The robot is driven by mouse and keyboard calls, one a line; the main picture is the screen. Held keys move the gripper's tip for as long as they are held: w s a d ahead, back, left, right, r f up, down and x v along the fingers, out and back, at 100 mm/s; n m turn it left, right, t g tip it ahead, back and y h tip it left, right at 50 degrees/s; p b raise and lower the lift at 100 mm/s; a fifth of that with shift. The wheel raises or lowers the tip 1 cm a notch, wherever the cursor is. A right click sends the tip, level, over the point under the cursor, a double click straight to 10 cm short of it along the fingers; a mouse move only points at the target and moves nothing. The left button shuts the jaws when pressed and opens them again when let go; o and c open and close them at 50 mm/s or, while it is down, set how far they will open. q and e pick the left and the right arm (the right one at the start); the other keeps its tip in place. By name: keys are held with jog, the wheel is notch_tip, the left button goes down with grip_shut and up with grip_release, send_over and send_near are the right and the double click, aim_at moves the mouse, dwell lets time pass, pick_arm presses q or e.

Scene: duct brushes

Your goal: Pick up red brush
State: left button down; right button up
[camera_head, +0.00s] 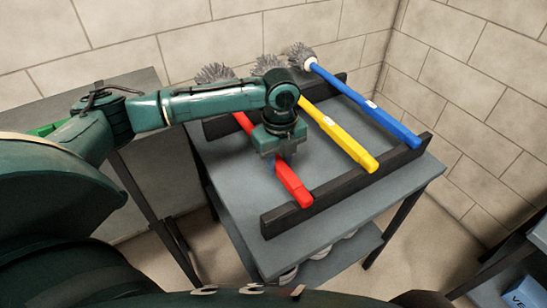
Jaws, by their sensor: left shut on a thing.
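The red brush (291,183) lies on the black rack of the grey table, with its grey bristle head (214,73) at the back. Its front end reaches the front rack bar, and its middle is partly hidden by my left arm. My left gripper (279,157) points down over the red handle and is shut on it; the fingertips are mostly hidden by the wrist. I cannot tell whether the brush is lifted off the rack. My right gripper is not in view.
A yellow brush (344,137) and a blue brush (373,107) lie to the right on the rack bars (345,185). The grey table (239,172) stands near a tiled wall corner. A blue box (522,293) is at the lower right.

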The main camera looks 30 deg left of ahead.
pick_arm(q)
jog(key=shift+r, duration=0.1)
